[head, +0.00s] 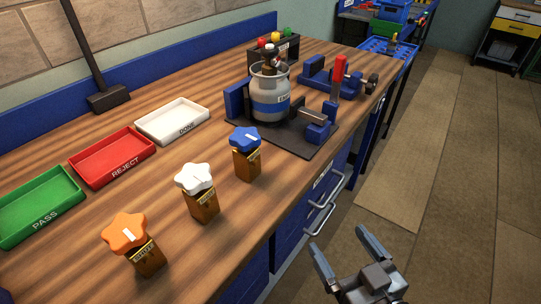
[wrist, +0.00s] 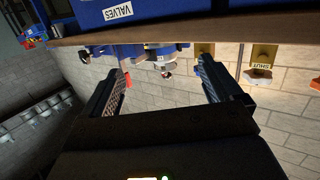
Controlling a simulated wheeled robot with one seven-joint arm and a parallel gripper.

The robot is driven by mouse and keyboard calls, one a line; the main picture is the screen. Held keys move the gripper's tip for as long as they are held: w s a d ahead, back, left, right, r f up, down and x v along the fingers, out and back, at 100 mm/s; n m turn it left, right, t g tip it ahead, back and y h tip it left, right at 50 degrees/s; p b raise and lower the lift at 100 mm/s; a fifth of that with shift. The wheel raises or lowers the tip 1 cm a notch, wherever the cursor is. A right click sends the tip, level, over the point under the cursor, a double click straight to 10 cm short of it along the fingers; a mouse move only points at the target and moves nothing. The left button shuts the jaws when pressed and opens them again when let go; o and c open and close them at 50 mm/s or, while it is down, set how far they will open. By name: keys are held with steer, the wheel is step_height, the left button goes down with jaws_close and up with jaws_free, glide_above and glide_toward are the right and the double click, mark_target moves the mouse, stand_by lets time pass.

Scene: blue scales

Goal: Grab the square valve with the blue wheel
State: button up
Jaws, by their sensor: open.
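The square valve with the blue wheel (head: 245,139) stands upright on the workbench, its square brass body under a blue star-shaped wheel. In the wrist view, which looks upside down, a brass body that seems to be this valve (wrist: 205,48) shows beside the right finger, its wheel not clear. The white-wheel valve (head: 195,180) and the orange-wheel valve (head: 127,232) stand in a row nearer the front left. My gripper (head: 342,247) is open and empty, off the bench's right edge above the floor, apart from every valve.
A gas cylinder (head: 270,97) stands in a blue fixture on a dark plate (head: 297,148) just behind the blue-wheel valve. Green (head: 40,207), red (head: 112,158) and white (head: 172,121) trays lie left. Drawer handles (head: 320,217) stick out from the bench side. The floor right is clear.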

steer(key=w+a+r+n+y, duration=0.1)
steer(key=w+a+r+y, duration=0.1)
steer(key=w+a+r, duration=0.35)
steer(key=n+y+p, duration=0.1)
steer(key=n+y, duration=0.1)
steer(key=y, duration=0.1)
glide_toward(240, 130)
steer(key=shift+w+a+r+g, duration=0.15)
steer(key=shift+w+a, duration=0.15)
steer(key=shift+w, duration=0.2)
steer(key=shift+w+a+g, duration=0.15)
steer(key=shift+w+a, duration=0.15)
steer(key=shift+w, duration=0.15)
steer(key=shift+p+x, duration=1)
steer(key=shift+x, duration=2.9)
steer(key=shift+d, duration=0.1)
steer(key=shift+c, duration=0.3)
jaws_close()
